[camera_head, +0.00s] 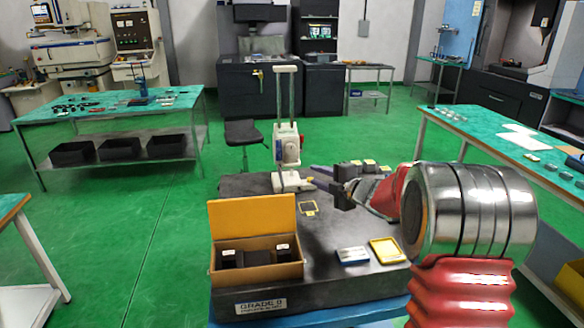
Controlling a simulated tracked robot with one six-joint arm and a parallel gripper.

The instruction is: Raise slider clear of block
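A white height gauge with two upright rods stands at the back of the dark granite plate (335,235). Its slider (287,148) is the pale body with a dark face, low on the rods just above the base (291,182). My gripper (320,178) reaches in from the right, low beside the gauge, its dark body right of the base. Its fingertips are small and overlap the gauge's lower parts, so I cannot tell whether they touch it or how far apart they are. I cannot make out a block under the slider; dark blocks with yellow tops (368,164) sit behind my gripper.
An open cardboard box (257,272) with dark contents stands at the plate's front left. A blue-and-white packet (352,255) and a yellow-framed tray (387,250) lie at the front right. A small yellow-edged square (309,208) lies mid-plate. Workbenches stand left and right.

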